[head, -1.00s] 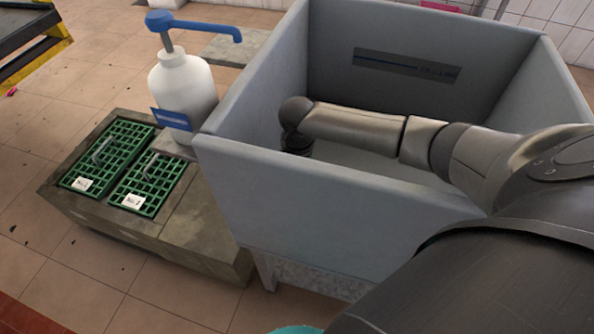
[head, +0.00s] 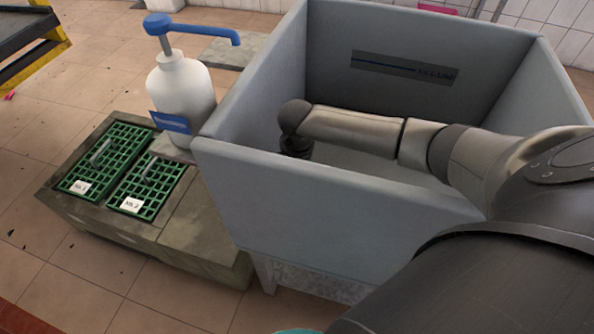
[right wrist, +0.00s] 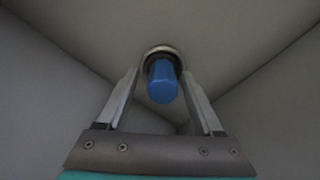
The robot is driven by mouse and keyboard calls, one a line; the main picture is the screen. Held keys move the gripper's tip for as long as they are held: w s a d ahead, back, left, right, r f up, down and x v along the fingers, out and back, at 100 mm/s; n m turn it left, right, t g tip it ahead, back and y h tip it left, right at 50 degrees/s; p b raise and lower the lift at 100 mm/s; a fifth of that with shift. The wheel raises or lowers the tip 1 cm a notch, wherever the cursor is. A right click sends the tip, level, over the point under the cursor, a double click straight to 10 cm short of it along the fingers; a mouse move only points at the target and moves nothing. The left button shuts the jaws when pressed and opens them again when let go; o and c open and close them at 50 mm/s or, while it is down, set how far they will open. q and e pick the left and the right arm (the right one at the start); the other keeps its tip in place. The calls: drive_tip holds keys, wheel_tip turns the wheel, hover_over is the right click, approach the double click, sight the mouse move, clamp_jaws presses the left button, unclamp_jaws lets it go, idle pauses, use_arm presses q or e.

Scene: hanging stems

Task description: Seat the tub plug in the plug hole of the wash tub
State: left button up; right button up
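The wash tub (head: 340,205) is a grey square basin with high walls in the head view. My right arm reaches over its right side, and the wrist points down inside. The front wall hides the right gripper in the head view. In the right wrist view, the blue tub plug (right wrist: 162,84) stands at the round metal-rimmed plug hole (right wrist: 160,50) in the tub floor. My right gripper (right wrist: 161,72) has its fingers on either side of the plug, with gaps visible, so it looks open. I cannot tell how deep the plug sits. My left gripper is not in view.
A white pump bottle (head: 181,90) with a blue spout stands left of the tub. Green grates (head: 147,188) lie in a low stone block (head: 205,225) at the left. A yellow-edged dark frame (head: 35,50) is at the far left. Tiled floor is open at the lower left.

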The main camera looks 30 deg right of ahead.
drive_tip(key=shift+o, duration=0.5)
drive_tip(key=shift+s+a+f, duration=0.25)
drive_tip(key=shift+a+f, duration=0.2)
drive_tip(key=shift+a, duration=0.05)
drive_tip(key=shift+r, duration=0.8)
wheel_tip(320, 180, up, 3)
drive_tip(key=shift+f+p, duration=0.2)
drive_tip(key=shift+p, duration=0.4)
drive_tip(key=r+p, duration=0.5)
drive_tip(key=p, duration=0.2)
drive_tip(key=shift+w+d+r, duration=0.15)
drive_tip(key=shift+d+r, duration=0.05)
drive_tip(key=shift+r, duration=0.2)
wheel_tip(320, 180, up, 22)
drive_tip(key=s+p, duration=0.1)
drive_tip(key=p, duration=2.1)
drive_tip(key=shift+a+f, duration=0.15)
drive_tip(key=shift+a, duration=0.2)
